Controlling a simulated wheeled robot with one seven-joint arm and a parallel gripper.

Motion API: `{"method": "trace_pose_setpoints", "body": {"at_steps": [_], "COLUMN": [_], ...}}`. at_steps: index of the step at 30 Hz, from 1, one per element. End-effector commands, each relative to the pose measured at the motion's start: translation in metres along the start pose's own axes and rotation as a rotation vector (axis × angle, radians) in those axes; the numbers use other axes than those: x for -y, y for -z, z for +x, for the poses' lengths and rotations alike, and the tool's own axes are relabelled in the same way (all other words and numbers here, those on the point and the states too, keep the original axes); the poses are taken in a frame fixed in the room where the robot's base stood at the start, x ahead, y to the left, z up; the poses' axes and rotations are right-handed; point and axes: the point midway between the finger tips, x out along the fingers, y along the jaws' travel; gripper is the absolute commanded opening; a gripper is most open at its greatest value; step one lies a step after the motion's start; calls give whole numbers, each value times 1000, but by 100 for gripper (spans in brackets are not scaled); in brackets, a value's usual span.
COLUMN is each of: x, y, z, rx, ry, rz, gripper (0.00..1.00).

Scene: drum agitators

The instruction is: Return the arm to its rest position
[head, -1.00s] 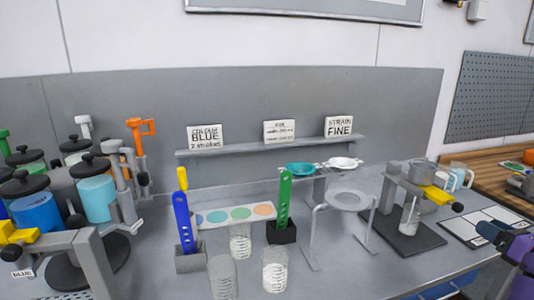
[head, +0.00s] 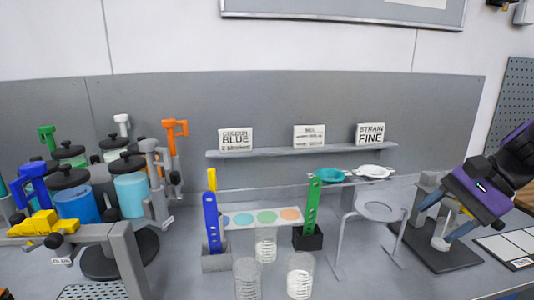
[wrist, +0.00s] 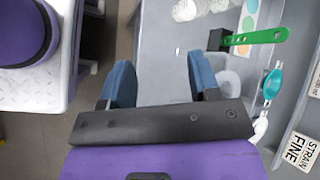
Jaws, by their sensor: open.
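My gripper (head: 452,232) is at the right of the head view, in front of the grey mixer stand (head: 432,250), part of which it hides. The arm behind it is purple and black. In the wrist view my gripper (wrist: 160,85) shows its two blue fingers spread well apart with nothing held between them. Below the fingers in that view are the bench edge and the floor.
Paint canisters (head: 130,193) stand on a rack at left. Blue (head: 211,222) and green (head: 313,205) upright tools, clear beakers (head: 300,275) and a ring stand (head: 380,211) fill the middle. A shelf (head: 300,151) holds sign cards. A white surface (wrist: 50,75) shows in the wrist view.

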Motion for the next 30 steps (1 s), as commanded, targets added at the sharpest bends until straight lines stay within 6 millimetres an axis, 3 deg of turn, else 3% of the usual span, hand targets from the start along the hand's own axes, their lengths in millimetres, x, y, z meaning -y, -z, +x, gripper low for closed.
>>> {"method": "trace_pose_setpoints", "body": {"at_steps": [6, 18, 24, 30], "x": [-10, -17, -16, -16], "y": [-41, -86, -94, -95], "z": [-2, -31, -40, -40], "rx": [-189, -551, -630, -636], "ry": [-202, -441, -475, -478], "rz": [-395, -1043, -1161, -1170], "gripper": [56, 56, 56, 56]}}
